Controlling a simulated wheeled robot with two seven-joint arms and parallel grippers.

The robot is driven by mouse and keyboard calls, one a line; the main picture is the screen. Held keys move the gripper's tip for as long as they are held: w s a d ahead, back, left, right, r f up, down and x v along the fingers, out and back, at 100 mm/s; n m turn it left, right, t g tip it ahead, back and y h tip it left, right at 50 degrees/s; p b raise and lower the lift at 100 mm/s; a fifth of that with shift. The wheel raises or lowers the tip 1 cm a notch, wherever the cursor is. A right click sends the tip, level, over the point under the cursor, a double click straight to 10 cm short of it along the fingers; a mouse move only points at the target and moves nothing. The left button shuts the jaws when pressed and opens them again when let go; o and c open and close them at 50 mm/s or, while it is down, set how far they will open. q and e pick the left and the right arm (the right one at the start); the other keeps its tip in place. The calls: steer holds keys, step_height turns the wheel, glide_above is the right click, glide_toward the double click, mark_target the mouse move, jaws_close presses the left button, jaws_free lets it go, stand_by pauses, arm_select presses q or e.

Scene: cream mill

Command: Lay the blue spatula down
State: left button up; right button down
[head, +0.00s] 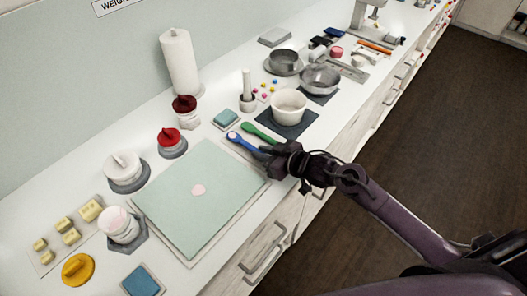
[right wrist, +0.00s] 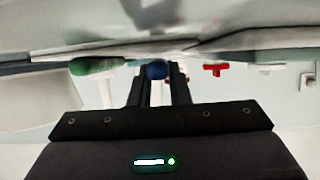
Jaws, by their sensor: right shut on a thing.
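The blue spatula (head: 239,140) shows in the head view at the right edge of the pale green mat, its handle end at my right gripper (head: 270,154). My right gripper is shut on it, low over the counter. In the right wrist view the blue end (right wrist: 156,71) sits between the two dark fingers (right wrist: 158,88). A green spatula (head: 260,132) is just beyond it, beside the white bowl; it also shows in the right wrist view (right wrist: 92,66). I cannot tell whether the blue spatula touches the counter. My left gripper is not in view.
The pale green mat (head: 180,215) with a small pink blob (head: 198,190) covers the near counter. A white bowl (head: 289,106) stands on a dark mat behind my gripper. Red-topped weights (head: 170,137), a teal sponge (head: 226,118) and metal pans (head: 320,78) stand around. The counter's front edge is close.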

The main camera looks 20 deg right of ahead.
steer(key=shift+f, duration=0.2)
steer(key=c, duration=1.3)
jaws_free()
steer(key=b+v, duration=0.1)
steer(key=v, duration=0.5)
steer(key=shift+s+d, duration=0.2)
steer(key=shift+s, duration=0.05)
steer(key=shift+s+d+r, duration=0.25)
steer(key=shift+s+r, duration=0.15)
steer(key=shift+s, duration=0.05)
